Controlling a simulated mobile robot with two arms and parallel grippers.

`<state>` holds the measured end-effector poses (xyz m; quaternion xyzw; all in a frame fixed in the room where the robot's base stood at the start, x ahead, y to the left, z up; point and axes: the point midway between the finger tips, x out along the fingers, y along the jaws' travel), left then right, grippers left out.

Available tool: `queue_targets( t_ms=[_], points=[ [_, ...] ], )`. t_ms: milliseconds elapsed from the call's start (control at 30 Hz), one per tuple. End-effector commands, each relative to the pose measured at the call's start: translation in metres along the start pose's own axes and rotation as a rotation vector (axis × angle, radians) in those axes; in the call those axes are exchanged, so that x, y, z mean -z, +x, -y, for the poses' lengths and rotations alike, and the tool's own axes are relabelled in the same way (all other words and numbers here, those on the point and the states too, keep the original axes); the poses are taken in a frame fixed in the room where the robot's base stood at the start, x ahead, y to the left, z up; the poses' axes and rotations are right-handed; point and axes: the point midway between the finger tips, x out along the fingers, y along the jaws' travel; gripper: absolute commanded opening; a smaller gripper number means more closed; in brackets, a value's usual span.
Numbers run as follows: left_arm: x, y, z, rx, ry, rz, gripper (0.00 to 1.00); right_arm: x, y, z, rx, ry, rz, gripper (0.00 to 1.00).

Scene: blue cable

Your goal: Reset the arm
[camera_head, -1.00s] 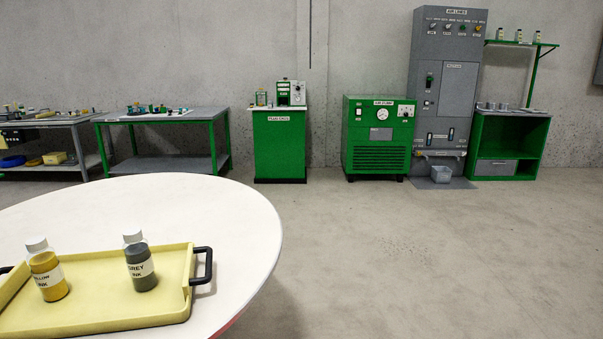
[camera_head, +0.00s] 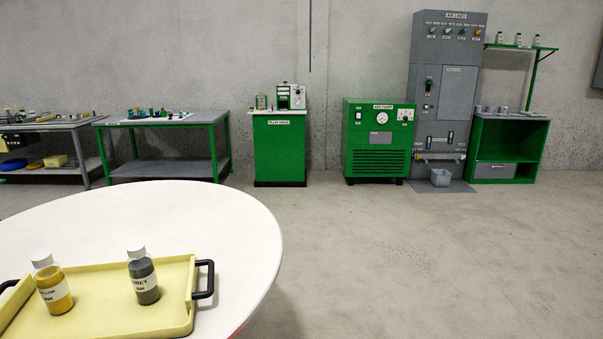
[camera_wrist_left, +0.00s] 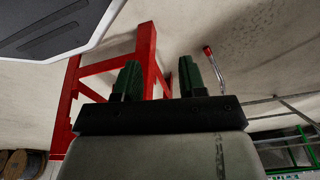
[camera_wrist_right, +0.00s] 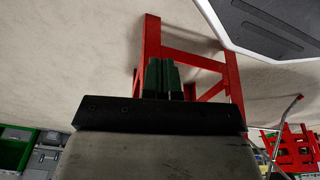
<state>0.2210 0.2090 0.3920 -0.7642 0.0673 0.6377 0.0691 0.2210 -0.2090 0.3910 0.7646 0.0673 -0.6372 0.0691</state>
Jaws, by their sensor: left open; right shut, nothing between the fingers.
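My left gripper (camera_wrist_left: 158,80) shows in the left wrist view with its two dark green fingers apart and nothing between them. My right gripper (camera_wrist_right: 162,76) shows in the right wrist view with its fingers together and nothing between them. Neither arm shows in the head view. Red frame legs (camera_wrist_left: 148,50) stand behind the left fingers, and a red frame (camera_wrist_right: 152,38) also stands behind the right fingers.
A white round table (camera_head: 240,235) fills the front left. On it a yellow tray (camera_head: 110,325) holds a yellow ink bottle (camera_head: 52,290) and a grey ink bottle (camera_head: 143,280). A green cabinet (camera_head: 279,150) and an air pump (camera_head: 378,155) stand along the wall. Floor at right is clear.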

Motion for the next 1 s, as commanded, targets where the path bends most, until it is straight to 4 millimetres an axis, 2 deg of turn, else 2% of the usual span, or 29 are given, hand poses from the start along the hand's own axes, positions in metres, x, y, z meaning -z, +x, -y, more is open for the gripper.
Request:
queue_targets(
  t_ms=[33,167,300,400,500,633,1000],
  points=[
    [-0.01,-0.01,0.0,-0.001,0.002,0.015,0.41,-0.009,-0.01,0.0,0.001,-0.002,0.014,0.0],
    [-0.043,-0.012,-0.001,-0.004,0.007,0.039,0.41,-0.043,-0.012,0.001,0.003,-0.008,0.04,0.0],
    [-0.085,-0.021,-0.002,-0.006,0.013,0.063,0.41,-0.085,-0.021,0.002,0.005,-0.014,0.064,0.0],
    [-0.111,-0.027,-0.002,-0.007,0.017,0.075,0.41,-0.111,-0.028,0.002,0.006,-0.017,0.077,0.0],
    [-0.128,-0.031,-0.001,-0.007,0.02,0.082,0.41,-0.127,-0.032,0.001,0.007,-0.02,0.084,0.0],
    [-0.138,-0.032,-0.001,-0.007,0.022,0.086,0.41,-0.138,-0.033,0.001,0.007,-0.022,0.088,0.0],
    [-0.138,-0.032,-0.001,-0.007,0.022,0.086,0.41,-0.138,-0.033,0.001,0.007,-0.022,0.088,0.0]
  ],
)
